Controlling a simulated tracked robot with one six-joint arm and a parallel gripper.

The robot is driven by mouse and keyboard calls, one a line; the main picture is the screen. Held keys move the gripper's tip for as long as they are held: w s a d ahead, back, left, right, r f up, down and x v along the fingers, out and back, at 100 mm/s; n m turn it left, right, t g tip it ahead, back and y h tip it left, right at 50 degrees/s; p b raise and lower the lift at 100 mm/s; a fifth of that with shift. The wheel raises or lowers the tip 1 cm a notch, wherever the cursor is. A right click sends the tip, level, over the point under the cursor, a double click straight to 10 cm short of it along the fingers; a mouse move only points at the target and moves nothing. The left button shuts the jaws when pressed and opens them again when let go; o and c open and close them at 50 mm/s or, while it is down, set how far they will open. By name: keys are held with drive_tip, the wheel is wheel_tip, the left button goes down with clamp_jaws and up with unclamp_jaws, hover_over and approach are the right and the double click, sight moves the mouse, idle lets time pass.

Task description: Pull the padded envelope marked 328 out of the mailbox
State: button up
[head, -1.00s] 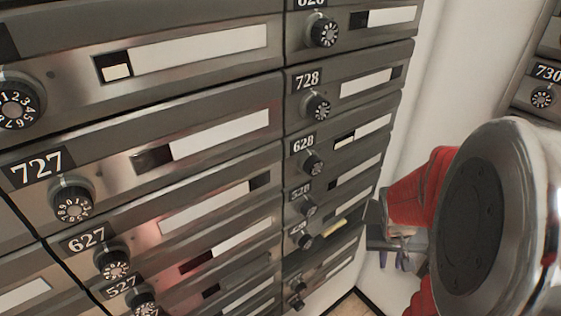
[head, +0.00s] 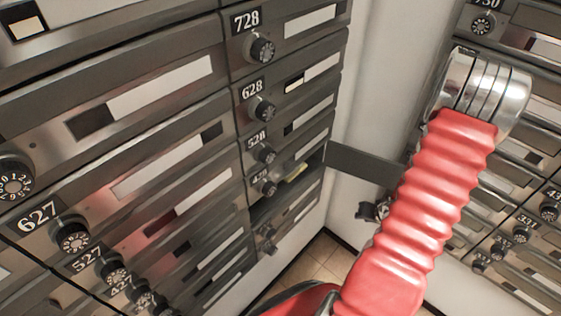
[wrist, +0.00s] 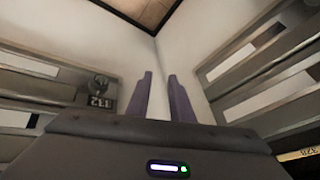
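In the wrist view, a thin yellowish strip (wrist: 296,155) shows at the lower right edge beside an upside-down number that looks like 328. My gripper (wrist: 160,78) has its two purple fingers apart with nothing between them, in front of a white wall corner. In the head view the fingers are not clearly seen behind my red arm.
A dark flat panel (head: 365,165), perhaps an open mailbox door, sticks out from the right column toward my arm. Another mailbox bank (head: 510,130) stands at the right. Bare white wall (head: 365,90) lies between the banks, with tiled floor (head: 312,258) below.

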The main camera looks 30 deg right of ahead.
drive_tip(key=w+a+f+t+y, duration=0.1)
drive_tip(key=w+a+f+t, duration=0.1)
drive_tip(key=m+t+y, duration=0.5)
drive_tip(key=t+y, duration=0.2)
drive_tip(key=t, duration=0.2)
approach(298, 174)
drive_tip(key=s, duration=0.2)
drive_tip(key=shift+s+d+f, duration=0.15)
drive_tip(key=shift+d, duration=0.25)
drive_tip(key=shift+x, duration=6.5)
drive_tip(key=shift+d, duration=0.15)
drive_tip(key=shift+c, duration=0.3)
clamp_jaws()
